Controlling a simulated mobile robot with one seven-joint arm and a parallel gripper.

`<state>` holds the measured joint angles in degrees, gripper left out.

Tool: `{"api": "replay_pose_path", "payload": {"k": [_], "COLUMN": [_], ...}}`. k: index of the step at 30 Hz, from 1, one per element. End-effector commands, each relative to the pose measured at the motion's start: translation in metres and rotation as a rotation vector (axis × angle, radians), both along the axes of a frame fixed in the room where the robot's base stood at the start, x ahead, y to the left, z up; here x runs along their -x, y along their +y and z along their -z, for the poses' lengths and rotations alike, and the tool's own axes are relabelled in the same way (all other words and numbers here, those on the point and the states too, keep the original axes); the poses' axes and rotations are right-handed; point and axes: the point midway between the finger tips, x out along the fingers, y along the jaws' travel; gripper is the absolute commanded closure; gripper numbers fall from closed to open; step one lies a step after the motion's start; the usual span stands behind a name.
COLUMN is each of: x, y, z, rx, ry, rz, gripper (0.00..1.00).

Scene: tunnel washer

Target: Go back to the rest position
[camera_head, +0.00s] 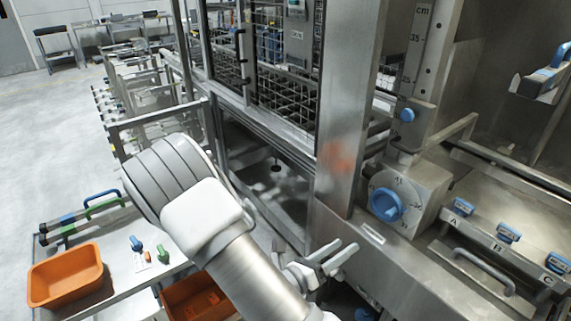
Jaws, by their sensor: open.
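My arm reaches in from the bottom middle of the head view, with its large pale joint at the left. My gripper (338,258) is at the lower middle, with pale fingers spread apart and nothing seen between them. It is in front of the steel machine front (385,265), below and left of the blue dial (387,205). I cannot tell whether it touches the machine. Part of the gripper's base is hidden behind my arm.
An orange bin (66,275) stands on the cart at lower left; a second orange bin (196,300) is partly behind my arm. A steel post (345,110) and wire cage (285,95) rise behind the gripper. Blue latches (508,233) are at right. Open floor (45,130) lies at left.

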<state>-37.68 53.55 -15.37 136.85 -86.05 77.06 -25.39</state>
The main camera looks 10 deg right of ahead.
Motion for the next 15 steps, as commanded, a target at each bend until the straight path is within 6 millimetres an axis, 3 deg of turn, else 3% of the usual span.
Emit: {"api": "replay_pose_path", "payload": {"k": [6, 15], "x": [0.01, 0.057], "y": [-0.006, -0.018], "z": [-0.013, -0.046], "rx": [-0.078, -0.391], "ry": [-0.084, -0.418], "rz": [0.093, 0.463], "gripper": [0.43, 0.43]}}
